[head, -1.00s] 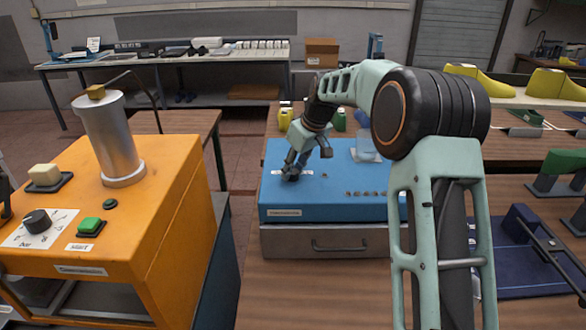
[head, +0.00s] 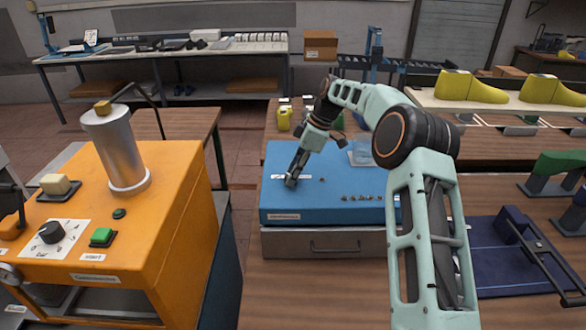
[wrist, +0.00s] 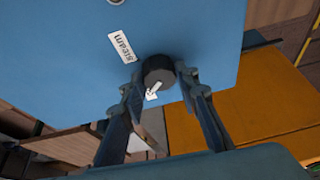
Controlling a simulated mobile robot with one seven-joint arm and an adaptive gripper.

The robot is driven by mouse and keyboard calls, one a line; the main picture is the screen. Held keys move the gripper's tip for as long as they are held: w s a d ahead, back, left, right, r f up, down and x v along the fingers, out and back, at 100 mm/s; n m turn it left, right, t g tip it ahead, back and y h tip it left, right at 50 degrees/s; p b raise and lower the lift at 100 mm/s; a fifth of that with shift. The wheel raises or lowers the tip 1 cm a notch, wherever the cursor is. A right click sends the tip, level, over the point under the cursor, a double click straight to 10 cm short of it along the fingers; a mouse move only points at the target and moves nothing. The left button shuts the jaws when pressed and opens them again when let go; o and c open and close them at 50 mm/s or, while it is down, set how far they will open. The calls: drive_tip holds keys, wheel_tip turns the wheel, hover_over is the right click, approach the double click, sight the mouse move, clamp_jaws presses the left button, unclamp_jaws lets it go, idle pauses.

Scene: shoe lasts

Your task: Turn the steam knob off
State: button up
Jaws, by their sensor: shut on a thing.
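The steam knob is a black round knob (wrist: 157,72) with a white pointer mark, on the top of a blue box (head: 335,206). A white label reading "steam" (wrist: 123,47) lies beside it in the wrist view. My gripper (wrist: 160,80) has one finger on each side of the knob and is shut on it. In the head view my gripper (head: 291,181) is at the left part of the blue top, and its fingers hide the knob there. The direction of the pointer against any off mark cannot be read.
An orange machine (head: 180,235) with a metal cylinder (head: 116,150), a black dial and a green button stands at left. A clear container (head: 362,152) and a row of small brown pieces are on the blue box. Yellow shoe lasts (head: 470,88) stand at back right.

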drive_tip(key=shift+n, duration=0.3)
drive_tip(key=o, duration=1.1)
drive_tip(key=shift+o, duration=0.2)
drive_tip(key=v, duration=1.2)
drive_tip(key=shift+w, duration=0.15)
